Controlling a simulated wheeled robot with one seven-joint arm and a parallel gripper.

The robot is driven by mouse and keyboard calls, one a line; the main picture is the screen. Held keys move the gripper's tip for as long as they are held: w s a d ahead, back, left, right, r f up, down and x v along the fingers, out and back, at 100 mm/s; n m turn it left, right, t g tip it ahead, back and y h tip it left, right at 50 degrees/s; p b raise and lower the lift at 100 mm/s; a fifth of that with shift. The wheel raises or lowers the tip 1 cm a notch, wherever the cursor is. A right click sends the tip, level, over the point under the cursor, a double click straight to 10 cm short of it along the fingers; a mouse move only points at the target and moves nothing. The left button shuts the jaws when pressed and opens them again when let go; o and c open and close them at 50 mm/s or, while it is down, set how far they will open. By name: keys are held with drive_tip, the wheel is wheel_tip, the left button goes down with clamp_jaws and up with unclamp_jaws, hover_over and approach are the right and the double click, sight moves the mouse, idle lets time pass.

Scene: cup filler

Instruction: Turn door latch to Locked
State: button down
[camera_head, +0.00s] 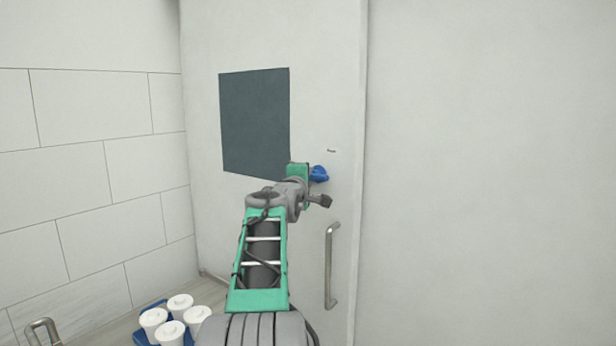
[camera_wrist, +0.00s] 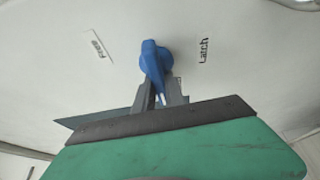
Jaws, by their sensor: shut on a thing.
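The door latch (camera_head: 319,174) is a blue knob on the white door (camera_head: 340,120), above the door handle. In the wrist view the blue latch knob (camera_wrist: 153,58) has a pointed lever that reaches down between my fingers. My gripper (camera_wrist: 160,95) is shut on this lever. In the head view my arm reaches up to the latch and hides part of it. In the wrist view a label reading "Latch" (camera_wrist: 204,50) is to the right of the knob. Another small label (camera_wrist: 98,44) is to the left, its word hard to read. A further label behind the fingers is mostly hidden.
A metal door handle (camera_head: 331,266) stands out below the latch. A dark rectangular panel (camera_head: 255,120) is on the door to the left. At lower left, several white lidded cups (camera_head: 171,332) stand by a blue tray (camera_head: 139,338), near a metal loop (camera_head: 42,330). The wall right is bare.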

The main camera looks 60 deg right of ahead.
drive_tip(key=c, duration=1.4)
unclamp_jaws()
drive_tip(key=shift+a, duration=0.1)
drive_tip(key=b+v, duration=0.3)
drive_tip(key=v, duration=0.4)
drive_tip(key=shift+a, duration=0.3)
drive_tip(key=shift+s, duration=0.1)
